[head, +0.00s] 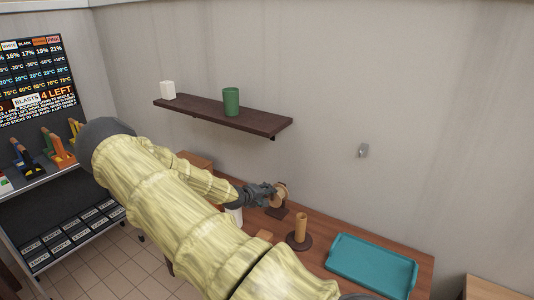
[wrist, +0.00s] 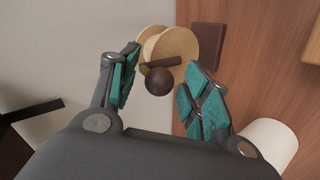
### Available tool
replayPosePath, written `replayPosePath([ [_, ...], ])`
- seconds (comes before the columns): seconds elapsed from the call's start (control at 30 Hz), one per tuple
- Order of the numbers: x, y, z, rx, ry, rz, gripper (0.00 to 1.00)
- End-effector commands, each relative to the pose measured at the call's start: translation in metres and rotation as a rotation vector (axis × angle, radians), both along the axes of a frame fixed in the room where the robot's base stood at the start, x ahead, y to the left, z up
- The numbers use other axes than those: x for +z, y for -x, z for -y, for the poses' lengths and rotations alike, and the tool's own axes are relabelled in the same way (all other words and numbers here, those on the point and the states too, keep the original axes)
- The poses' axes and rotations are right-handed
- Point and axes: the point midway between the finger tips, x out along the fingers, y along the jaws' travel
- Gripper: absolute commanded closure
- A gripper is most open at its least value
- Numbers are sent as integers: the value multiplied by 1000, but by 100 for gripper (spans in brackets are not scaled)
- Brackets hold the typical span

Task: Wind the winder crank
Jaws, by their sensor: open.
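The winder has a pale wooden spool (wrist: 184,42) and a dark brown crank arm (wrist: 170,62) ending in a round dark knob (wrist: 159,82). In the head view the spool (head: 281,190) stands above a dark base (head: 277,212) on the table near the wall. My gripper (wrist: 163,68) is open, with its teal-padded fingers on either side of the knob and crank arm. I cannot tell whether either finger touches the knob. In the head view my gripper (head: 268,194) is at the spool and partly hides the winder.
A white cylinder (wrist: 272,144) stands close to my right finger. A brown upright cylinder on a round dark base (head: 300,229) and a teal tray (head: 372,265) are to the right on the wooden table. A wall shelf (head: 200,112) holds a green cup (head: 231,101).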

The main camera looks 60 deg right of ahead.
Motion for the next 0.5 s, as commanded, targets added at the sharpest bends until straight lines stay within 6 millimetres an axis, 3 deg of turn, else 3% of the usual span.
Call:
replayPosePath([
  [0.5,35,-7,-60,2,2,0,52],
])
